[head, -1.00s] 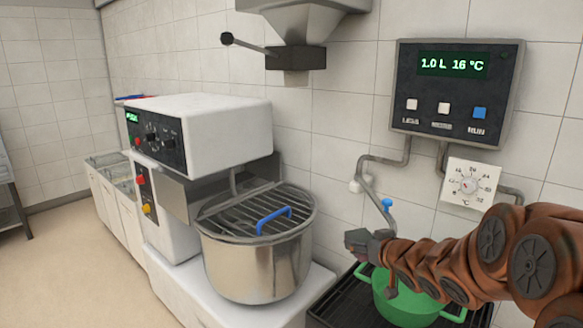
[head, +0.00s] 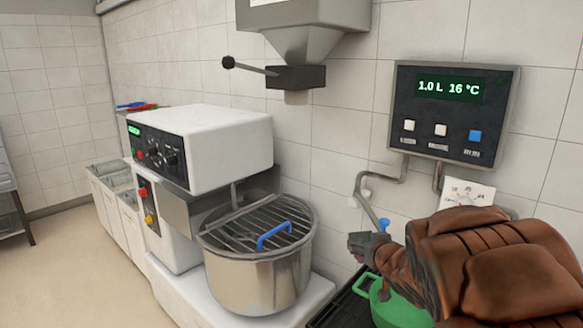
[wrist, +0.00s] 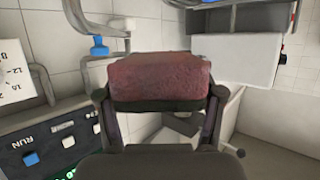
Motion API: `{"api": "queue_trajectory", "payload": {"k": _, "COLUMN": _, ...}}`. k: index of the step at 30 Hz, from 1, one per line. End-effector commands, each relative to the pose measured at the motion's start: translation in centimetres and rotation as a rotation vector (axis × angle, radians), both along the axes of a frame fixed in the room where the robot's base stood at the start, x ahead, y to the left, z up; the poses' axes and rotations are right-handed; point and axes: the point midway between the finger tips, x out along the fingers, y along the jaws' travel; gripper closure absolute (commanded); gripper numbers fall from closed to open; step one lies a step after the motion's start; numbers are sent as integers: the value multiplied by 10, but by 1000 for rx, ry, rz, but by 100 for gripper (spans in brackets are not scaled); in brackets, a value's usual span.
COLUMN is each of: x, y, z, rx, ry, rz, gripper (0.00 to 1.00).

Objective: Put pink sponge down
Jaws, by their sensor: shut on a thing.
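The sponge (wrist: 160,76) is a dull reddish-pink block that fills the upper middle of the wrist view. My gripper (wrist: 160,98) is shut on it, with one finger against each end. In the head view my gripper (head: 366,244) is a small dark grey shape in front of the tiled wall, above and left of the green pot. I cannot make out the sponge there. The sponge is held up in the air, and no surface shows touching it.
A green pot (head: 380,290) stands below my arm, partly hidden. A steel mixer bowl (head: 258,282) with a grille and blue handle stands to the left. A blue-handled tap (head: 384,224) is close beside my gripper. A control panel (head: 452,110) hangs on the wall.

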Motion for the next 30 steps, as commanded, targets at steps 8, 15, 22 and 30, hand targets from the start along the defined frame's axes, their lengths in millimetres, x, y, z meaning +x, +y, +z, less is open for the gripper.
{"api": "queue_trajectory", "payload": {"k": 8, "x": 2, "y": -2, "z": -1, "rx": -3, "ry": -3, "rz": -178, "gripper": 48}}
{"api": "queue_trajectory", "payload": {"k": 15, "x": -2, "y": 3, "z": 6, "rx": -2, "ry": -5, "rz": -326, "gripper": 48}}
{"api": "queue_trajectory", "payload": {"k": 22, "x": -8, "y": 8, "z": 11, "rx": 0, "ry": -3, "rz": -410, "gripper": 48}}
{"api": "queue_trajectory", "payload": {"k": 30, "x": -3, "y": 6, "z": -3, "rx": -13, "ry": -4, "rz": -406, "gripper": 48}}
